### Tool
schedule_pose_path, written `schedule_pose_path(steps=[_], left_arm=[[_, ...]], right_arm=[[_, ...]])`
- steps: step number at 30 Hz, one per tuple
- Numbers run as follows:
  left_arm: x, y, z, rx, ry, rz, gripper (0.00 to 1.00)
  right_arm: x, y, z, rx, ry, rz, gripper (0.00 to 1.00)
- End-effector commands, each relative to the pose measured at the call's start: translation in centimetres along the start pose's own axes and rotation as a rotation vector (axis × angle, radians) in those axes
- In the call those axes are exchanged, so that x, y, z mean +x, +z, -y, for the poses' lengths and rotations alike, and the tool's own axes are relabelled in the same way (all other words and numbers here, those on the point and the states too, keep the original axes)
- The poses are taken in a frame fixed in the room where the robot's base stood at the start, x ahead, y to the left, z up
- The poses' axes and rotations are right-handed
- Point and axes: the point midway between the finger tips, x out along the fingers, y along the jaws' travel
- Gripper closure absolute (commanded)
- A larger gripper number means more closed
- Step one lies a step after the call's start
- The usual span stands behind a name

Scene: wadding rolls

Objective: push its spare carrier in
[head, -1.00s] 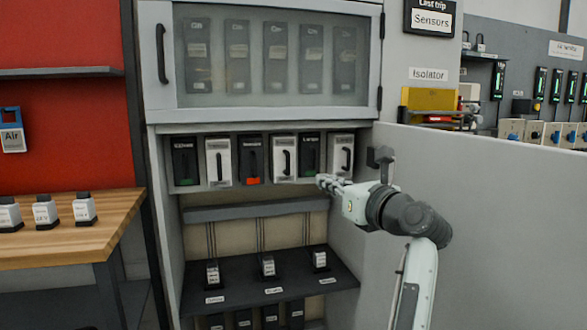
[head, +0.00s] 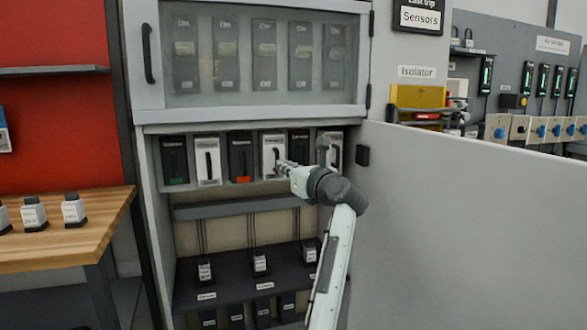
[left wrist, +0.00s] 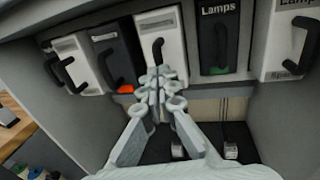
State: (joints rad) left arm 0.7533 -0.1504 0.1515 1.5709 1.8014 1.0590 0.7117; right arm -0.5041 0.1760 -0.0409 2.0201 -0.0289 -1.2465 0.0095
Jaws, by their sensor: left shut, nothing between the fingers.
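A row of black and white carriers with handles fills the cabinet's upper bay. A white carrier (head: 267,143) with a black handle is the fourth from the left; it also shows in the left wrist view (left wrist: 178,47). My left gripper (head: 281,166) is shut and empty, its fingertips at this carrier's lower front. In the left wrist view the fingertips (left wrist: 161,78) overlap its handle's lower end; I cannot tell whether they touch. Another white carrier (left wrist: 283,40), at the right end, has a label that seems to begin "Spa". My right gripper is not in view.
A black carrier with an orange tag (head: 240,157) is left of the fourth one; a black "Lamps" carrier (left wrist: 218,42) is right of it. The glazed door (head: 250,60) above is shut. A grey panel (head: 460,220) stands at the right. Several small units stand on the shelf below.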

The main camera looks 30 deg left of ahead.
Motion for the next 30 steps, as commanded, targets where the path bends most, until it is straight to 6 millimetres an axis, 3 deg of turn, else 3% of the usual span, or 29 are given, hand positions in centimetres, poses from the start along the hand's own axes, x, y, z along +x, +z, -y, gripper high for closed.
schedule_pose_path(steps=[13,21,30], left_arm=[[0.6,0.0,0.0,-0.001,0.000,0.000,1.00],[4.3,0.0,0.7,0.000,0.001,0.000,1.00],[4.7,0.1,0.8,-0.001,-0.001,0.002,1.00]], right_arm=[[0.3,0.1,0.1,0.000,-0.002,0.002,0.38],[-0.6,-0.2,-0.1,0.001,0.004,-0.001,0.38],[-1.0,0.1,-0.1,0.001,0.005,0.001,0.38]])
